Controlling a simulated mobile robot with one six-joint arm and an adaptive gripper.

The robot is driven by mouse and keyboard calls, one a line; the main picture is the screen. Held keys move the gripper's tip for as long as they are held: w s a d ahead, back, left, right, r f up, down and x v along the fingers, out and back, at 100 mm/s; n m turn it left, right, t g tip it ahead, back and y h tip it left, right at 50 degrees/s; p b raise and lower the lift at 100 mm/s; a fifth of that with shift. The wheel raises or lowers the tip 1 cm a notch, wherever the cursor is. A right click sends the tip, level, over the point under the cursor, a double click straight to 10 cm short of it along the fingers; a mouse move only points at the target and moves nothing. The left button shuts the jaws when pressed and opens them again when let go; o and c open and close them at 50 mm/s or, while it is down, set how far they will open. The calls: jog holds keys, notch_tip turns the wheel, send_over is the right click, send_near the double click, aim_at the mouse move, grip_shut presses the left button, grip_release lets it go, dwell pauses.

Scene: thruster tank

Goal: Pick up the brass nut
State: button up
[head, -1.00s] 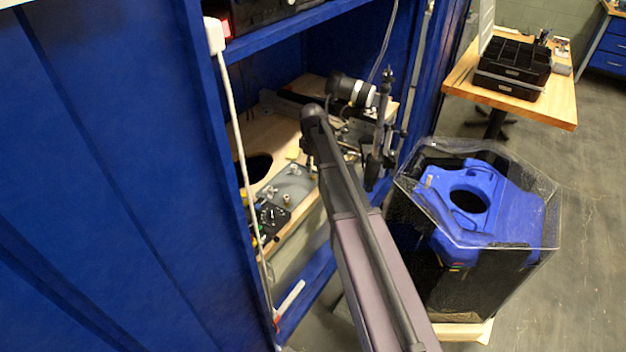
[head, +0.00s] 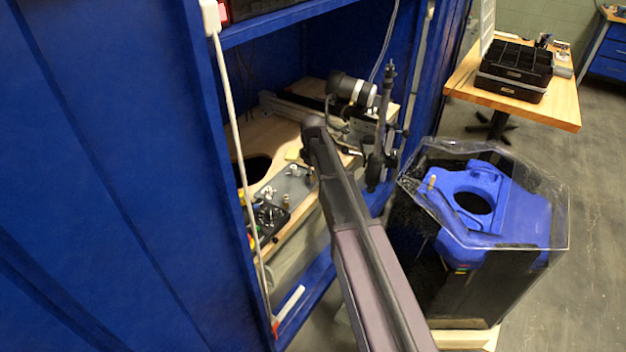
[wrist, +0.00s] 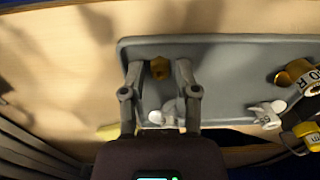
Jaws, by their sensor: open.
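The brass nut (wrist: 159,68) lies on the grey tray (wrist: 225,70), near the tray's far left corner in the wrist view. My gripper (wrist: 159,66) is open, with one finger on each side of the nut. A gap shows between the nut and each finger, and the fingers do not hold it. I cannot tell how high the fingertips are above the tray. In the head view the tray (head: 297,186) sits on the wooden board inside the blue cabinet. I cannot make out the nut or the fingertips there.
A pale wing-shaped part (wrist: 168,114) lies between my fingers, closer to the palm. Another (wrist: 266,114) and a brass fitting (wrist: 297,76) are to the right. Wooden board (wrist: 50,60) is bare to the left. A blue cabinet wall (head: 95,180) stands left of my arm.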

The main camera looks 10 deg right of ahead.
grip_shut()
jog(key=shift+r, duration=0.1)
dwell(0.4)
notch_tip(320, 180, up, 3)
jog(key=p, duration=0.3)
jog(key=s+r+p, duration=0.1)
jog(key=s+p, duration=0.1)
jog(key=s, duration=1.4)
jog(key=shift+r, duration=0.4)
jog(key=shift+s, duration=0.15)
